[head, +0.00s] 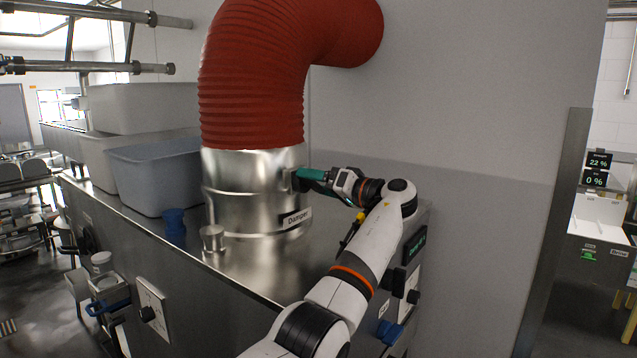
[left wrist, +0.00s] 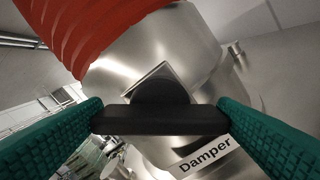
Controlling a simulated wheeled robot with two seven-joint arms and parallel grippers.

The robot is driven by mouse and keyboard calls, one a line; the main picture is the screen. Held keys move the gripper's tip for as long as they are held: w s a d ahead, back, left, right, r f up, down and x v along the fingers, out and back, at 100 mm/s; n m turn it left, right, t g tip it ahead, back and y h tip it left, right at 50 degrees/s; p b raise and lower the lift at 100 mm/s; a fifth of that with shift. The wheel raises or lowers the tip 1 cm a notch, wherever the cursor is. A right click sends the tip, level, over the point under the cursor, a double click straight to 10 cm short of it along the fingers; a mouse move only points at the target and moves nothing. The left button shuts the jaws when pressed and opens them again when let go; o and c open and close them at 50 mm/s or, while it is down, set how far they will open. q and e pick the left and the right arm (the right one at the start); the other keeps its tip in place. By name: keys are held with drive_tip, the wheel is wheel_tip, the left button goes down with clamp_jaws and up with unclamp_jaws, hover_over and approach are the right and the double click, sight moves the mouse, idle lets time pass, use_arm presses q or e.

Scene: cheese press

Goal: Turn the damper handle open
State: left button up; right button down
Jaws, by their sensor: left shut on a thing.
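The damper handle (left wrist: 160,120) is a black bar on a round black hub, mounted on the shiny metal duct collar (head: 235,195). A white "Damper" label (head: 297,219) is on the collar below it; the label also shows in the left wrist view (left wrist: 205,157). My left gripper (head: 303,178) is at the right side of the collar, its green fingers shut on the handle's two ends. In the left wrist view, the bar lies across between the fingers (left wrist: 160,121). In the head view, the gripper mostly hides the handle. My right gripper is not in view.
A red corrugated hose (head: 255,75) rises from the collar to the wall.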

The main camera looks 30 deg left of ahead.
use_arm(q)
drive_tip(key=shift+w+f+m+p, duration=0.1)
drive_tip(key=shift+m+p, duration=1.2)
drive_tip(key=shift+m, duration=3.9)
drive_tip(key=o, duration=0.9)
drive_tip(key=shift+d, duration=0.1)
drive_tip(key=d+b, duration=0.5)
drive_tip(key=d, duration=0.7)
drive_tip(key=shift+s+b, duration=0.4)
drive_tip(key=shift+f, duration=0.1)
